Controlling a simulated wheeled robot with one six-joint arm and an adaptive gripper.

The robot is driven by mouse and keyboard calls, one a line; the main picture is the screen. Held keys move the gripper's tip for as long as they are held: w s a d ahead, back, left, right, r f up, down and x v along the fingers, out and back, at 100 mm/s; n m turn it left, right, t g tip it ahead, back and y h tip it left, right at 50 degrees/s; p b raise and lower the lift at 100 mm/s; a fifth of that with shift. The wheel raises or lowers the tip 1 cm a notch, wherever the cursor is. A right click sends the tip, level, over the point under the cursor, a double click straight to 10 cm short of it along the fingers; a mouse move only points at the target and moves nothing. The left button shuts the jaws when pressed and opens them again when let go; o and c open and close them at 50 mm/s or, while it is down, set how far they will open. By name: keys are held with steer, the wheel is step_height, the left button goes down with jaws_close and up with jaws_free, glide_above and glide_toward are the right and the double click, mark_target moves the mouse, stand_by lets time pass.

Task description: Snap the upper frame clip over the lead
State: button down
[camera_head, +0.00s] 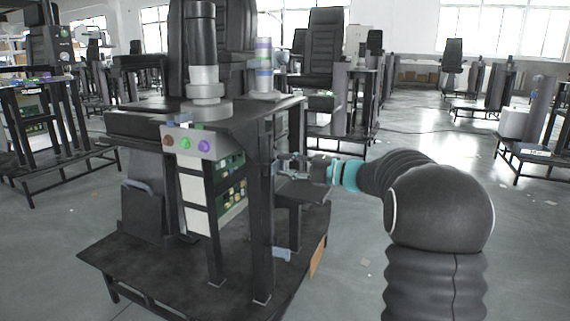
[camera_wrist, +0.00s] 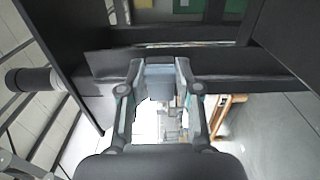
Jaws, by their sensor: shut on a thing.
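My gripper (camera_head: 281,165) reaches in from the right to the black upright post (camera_head: 262,210) of the lift column stand. In the wrist view my gripper (camera_wrist: 160,68) has its two fingers on either side of a small grey piece, which looks like the upper frame clip (camera_wrist: 160,62), at the edge of a dark frame bar (camera_wrist: 215,66). The fingers hide much of the clip, and I cannot tell whether it is open or snapped. A small blue-grey piece (camera_head: 283,254), perhaps a lower clip, sits low on the post. I cannot make out the lead.
A control box (camera_head: 200,143) with coloured buttons and a green circuit board (camera_head: 232,180) are left of the post. A black cylinder on a grey base (camera_head: 205,108) stands on top. An orange-brown panel (camera_head: 318,256) is below my gripper. Open floor (camera_head: 350,290) lies to the right.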

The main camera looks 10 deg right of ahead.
steer(key=c, duration=0.8)
jaws_free()
steer(key=v, duration=1.2)
